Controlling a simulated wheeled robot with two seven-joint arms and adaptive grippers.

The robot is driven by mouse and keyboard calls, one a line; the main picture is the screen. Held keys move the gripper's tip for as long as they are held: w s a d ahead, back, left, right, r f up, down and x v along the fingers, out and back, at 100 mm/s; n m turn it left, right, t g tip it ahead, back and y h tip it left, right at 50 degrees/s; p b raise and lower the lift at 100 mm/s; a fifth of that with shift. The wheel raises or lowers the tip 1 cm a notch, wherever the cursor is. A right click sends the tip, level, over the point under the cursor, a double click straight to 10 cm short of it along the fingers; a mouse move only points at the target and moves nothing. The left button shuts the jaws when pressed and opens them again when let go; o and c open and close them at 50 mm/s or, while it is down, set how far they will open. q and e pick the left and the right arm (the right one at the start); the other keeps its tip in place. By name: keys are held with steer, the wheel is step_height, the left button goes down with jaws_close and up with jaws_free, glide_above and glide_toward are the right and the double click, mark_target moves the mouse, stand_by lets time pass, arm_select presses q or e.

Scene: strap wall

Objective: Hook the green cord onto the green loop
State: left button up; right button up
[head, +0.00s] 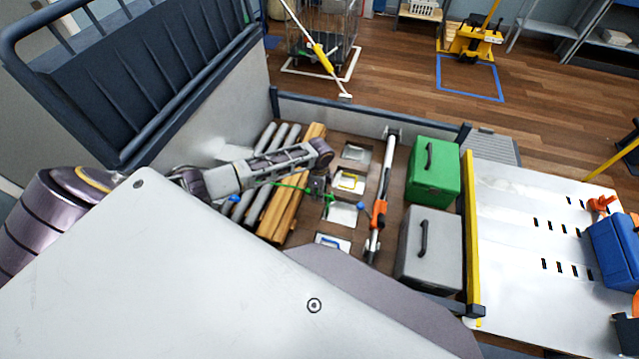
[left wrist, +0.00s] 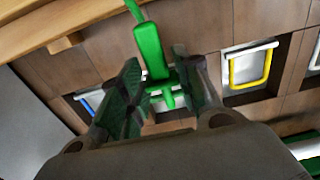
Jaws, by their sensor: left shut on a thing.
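The green cord (head: 290,187) runs over the wooden beams to my left gripper (head: 318,187). In the left wrist view its thick green end piece (left wrist: 150,50) lies between the fingers of my left gripper (left wrist: 165,105), which is shut on it. The green loop (left wrist: 180,88) shows just beyond the fingertips, in front of a pale plate. The cord's end overlaps the loop in this view; I cannot tell whether they touch or are hooked. In the head view the gripper hides most of that loop. My right gripper is not in view.
Wooden beams (head: 283,205) and grey tubes lie left.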

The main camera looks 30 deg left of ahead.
arm_select(q)
steer(key=o, duration=1.2)
steer(key=shift+c, duration=0.2)
step_height(320, 180, up, 12)
steer(key=shift+d, duration=0.1)
stand_by(0.6)
